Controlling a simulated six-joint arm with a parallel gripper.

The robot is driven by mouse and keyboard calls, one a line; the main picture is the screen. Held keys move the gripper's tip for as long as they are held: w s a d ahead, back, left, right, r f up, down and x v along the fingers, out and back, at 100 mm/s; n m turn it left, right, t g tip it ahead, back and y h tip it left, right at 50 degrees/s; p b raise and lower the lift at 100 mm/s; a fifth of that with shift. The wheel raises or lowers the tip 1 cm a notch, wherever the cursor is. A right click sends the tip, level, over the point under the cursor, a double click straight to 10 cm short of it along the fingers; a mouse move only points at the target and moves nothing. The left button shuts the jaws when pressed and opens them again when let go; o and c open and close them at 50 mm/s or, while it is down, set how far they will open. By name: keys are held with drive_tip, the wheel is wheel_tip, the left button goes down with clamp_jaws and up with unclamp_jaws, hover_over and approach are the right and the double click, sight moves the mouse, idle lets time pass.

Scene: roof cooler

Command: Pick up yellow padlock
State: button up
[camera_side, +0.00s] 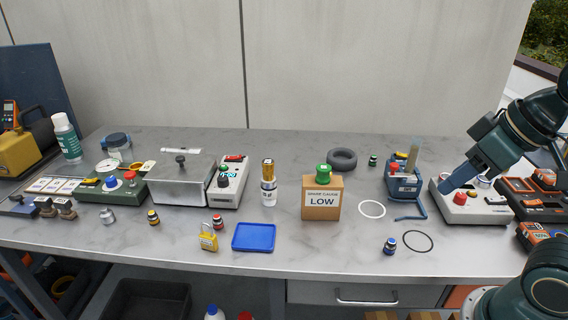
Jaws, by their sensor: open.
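The yellow padlock (208,238) stands near the front edge of the grey bench, left of the blue tray (254,237). Its shackle points up and a small red-topped jar sits just behind and right of it. My gripper (452,181) is at the right side, above the white control box with a red button, far from the padlock. It is open and appears empty. One finger hides the other, and the gap between them does not show clearly.
A box marked LOW (321,196), a gold-topped bottle (267,183), a blue tool holder (403,182) and a small blue-topped jar (389,245) stand between my gripper and the padlock. A metal box (180,180) stands behind the padlock. The bench's front strip is mostly clear.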

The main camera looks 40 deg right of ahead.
drive_tip(key=shift+w, duration=0.15)
drive_tip(key=n+g+y, duration=0.2)
drive_tip(key=n, duration=0.4)
hover_over(207, 235)
drive_tip(key=s+d, duration=0.3)
drive_tip(key=s, duration=0.2)
wheel_tip(207, 235, down, 12)
drive_tip(key=shift+d+f, duration=0.1)
drive_tip(key=shift+d, duration=0.05)
drive_tip(key=shift+w+f, duration=0.1)
drive_tip(key=shift+x, duration=4.15)
drive_tip(key=shift+w, duration=0.1)
